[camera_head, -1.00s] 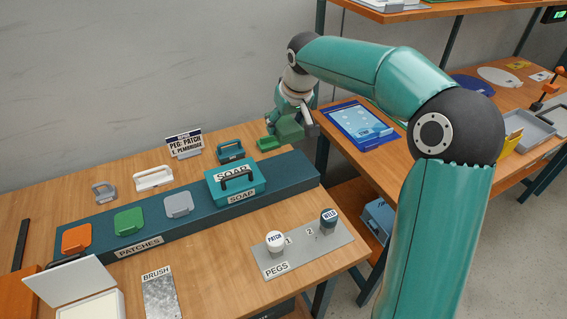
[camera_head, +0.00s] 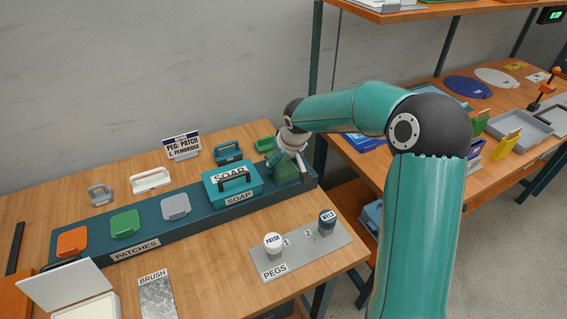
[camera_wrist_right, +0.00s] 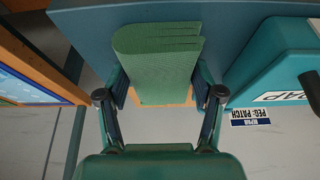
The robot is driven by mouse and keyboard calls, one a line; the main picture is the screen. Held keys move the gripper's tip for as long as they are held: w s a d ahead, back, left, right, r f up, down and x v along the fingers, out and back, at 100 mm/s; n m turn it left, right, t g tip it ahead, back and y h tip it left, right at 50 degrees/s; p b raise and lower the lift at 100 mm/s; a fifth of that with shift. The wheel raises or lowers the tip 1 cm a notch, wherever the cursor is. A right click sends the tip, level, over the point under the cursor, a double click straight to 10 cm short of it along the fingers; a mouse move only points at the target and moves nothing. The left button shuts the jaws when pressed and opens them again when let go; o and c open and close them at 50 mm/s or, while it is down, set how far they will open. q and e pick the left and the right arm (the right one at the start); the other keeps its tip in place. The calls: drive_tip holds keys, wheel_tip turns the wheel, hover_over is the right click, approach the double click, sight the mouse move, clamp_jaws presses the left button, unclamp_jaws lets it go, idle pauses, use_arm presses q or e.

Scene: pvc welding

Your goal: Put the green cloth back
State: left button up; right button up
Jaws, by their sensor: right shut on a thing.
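The folded green cloth (camera_wrist_right: 156,62) is between the two fingers of my right gripper (camera_wrist_right: 161,92) in the right wrist view, with its folded layers facing outward. In the head view my right gripper (camera_head: 291,158) points down at the right end of the long dark teal tray (camera_head: 307,182), just right of the soap box (camera_head: 233,187). The cloth (camera_head: 285,171) shows there as a green block under the gripper, at or just above the tray's end. I cannot tell whether it touches the surface. My left gripper is not in view.
The soap box stands close left of the gripper. The peg plate (camera_head: 343,247) with two pegs lies in front. A shelf post (camera_head: 316,90) rises to the right.

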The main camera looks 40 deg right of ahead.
drive_tip(key=o, duration=1.2)
drive_tip(key=v, duration=1.2)
